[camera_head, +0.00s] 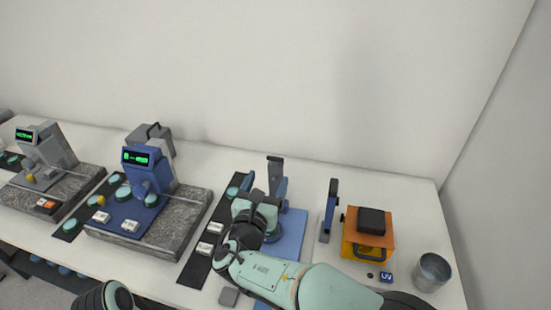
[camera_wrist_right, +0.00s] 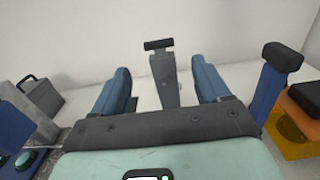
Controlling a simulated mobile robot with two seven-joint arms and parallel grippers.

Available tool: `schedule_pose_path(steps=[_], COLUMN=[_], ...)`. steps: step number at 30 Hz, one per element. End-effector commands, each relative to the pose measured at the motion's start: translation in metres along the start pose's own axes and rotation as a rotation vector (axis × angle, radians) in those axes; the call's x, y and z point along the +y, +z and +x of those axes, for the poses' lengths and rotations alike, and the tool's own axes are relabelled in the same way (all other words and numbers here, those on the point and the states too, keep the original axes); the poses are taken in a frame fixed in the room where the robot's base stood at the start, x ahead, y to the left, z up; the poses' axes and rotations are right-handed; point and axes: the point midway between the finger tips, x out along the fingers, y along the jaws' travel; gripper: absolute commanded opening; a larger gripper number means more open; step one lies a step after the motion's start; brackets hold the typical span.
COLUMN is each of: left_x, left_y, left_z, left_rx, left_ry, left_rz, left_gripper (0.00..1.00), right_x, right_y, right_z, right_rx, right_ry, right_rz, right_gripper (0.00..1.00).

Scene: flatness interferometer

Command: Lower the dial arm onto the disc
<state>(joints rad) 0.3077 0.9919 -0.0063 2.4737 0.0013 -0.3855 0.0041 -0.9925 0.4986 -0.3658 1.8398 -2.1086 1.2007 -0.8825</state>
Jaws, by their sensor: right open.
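My right gripper (camera_head: 263,190) is open, with its blue fingers raised and spread. It stands over a blue base plate (camera_head: 292,232). In the right wrist view, a grey upright arm with a black crossbar on top (camera_wrist_right: 164,78) shows between the two fingers (camera_wrist_right: 160,82), beyond them and apparently not gripped. This may be the dial arm, standing raised; in the head view its dark top (camera_head: 275,160) shows behind the gripper. No disc can be made out under it, as my gripper and forearm hide most of the plate.
A blue post with a black top (camera_head: 328,210) stands right of my gripper, near an orange box (camera_head: 368,235) and a metal cup (camera_head: 433,271). A blue instrument with a green display (camera_head: 150,172) stands on a granite slab to the left. A dark strip holds white labelled blocks (camera_head: 204,249).

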Motion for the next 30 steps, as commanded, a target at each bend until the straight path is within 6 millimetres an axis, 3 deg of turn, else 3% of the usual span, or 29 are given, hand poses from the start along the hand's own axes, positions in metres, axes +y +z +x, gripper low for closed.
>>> schedule_pose_path(steps=[6, 12, 25, 30], left_x=[0.007, 0.011, 0.011, 0.011], left_y=[-0.005, -0.008, -0.008, -0.008], left_z=[-0.014, -0.021, -0.023, -0.023], left_rx=[0.008, 0.013, 0.014, 0.014], left_ry=[0.003, 0.005, 0.005, 0.005], left_rz=[0.003, 0.005, 0.006, 0.006], left_gripper=[0.43, 0.43, 0.43, 0.43], right_x=[-0.001, 0.0, 0.0, 0.0], right_y=[0.002, 0.002, 0.0, 0.0], right_z=[0.048, 0.074, 0.083, 0.083], right_rx=[-0.001, -0.001, 0.001, 0.001], right_ry=[-0.004, -0.002, 0.0, 0.0], right_rz=[-0.002, 0.0, 0.0, 0.001], right_gripper=[0.76, 0.76, 0.76, 0.2])
